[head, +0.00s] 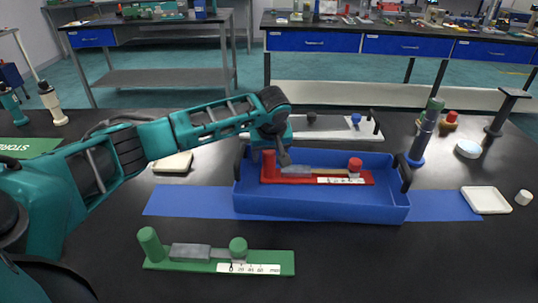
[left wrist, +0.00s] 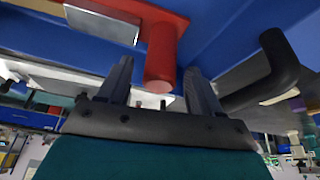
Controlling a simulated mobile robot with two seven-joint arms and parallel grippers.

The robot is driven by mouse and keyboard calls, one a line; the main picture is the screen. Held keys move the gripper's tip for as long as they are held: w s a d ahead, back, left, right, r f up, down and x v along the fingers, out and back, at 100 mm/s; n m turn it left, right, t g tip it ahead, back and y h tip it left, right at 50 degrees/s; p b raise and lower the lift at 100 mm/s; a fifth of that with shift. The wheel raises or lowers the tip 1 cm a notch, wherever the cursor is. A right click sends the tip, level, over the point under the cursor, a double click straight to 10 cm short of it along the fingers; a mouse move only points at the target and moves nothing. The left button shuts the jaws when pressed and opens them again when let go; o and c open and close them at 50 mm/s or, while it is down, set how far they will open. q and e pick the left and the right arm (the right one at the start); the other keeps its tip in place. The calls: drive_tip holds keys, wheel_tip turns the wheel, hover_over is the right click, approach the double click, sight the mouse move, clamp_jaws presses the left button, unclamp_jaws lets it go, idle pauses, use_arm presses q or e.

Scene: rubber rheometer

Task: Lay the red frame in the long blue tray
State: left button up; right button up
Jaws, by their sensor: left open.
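The red frame (head: 310,180) lies inside the long blue tray (head: 320,207), with its scale strip facing front. My left gripper (head: 284,158) is open at the frame's left post. In the left wrist view the red post (left wrist: 162,58) stands between the two spread fingers of the left gripper (left wrist: 158,75), and I see gaps beside it. The tray's blue wall (left wrist: 225,30) and a black handle (left wrist: 268,78) are close to the fingers. My right gripper is not in view.
A green frame (head: 200,262) lies on the black table in front of the tray. A blue mat (head: 445,204) is under the tray. A white frame (head: 335,134) lies behind it.

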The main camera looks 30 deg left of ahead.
use_arm(q)
drive_tip(key=p+v, duration=0.1)
drive_tip(key=v, duration=0.9)
drive_tip(key=shift+r, duration=0.3)
drive_tip(key=shift+s+d, duration=0.1)
drive_tip(key=shift+d, duration=0.05)
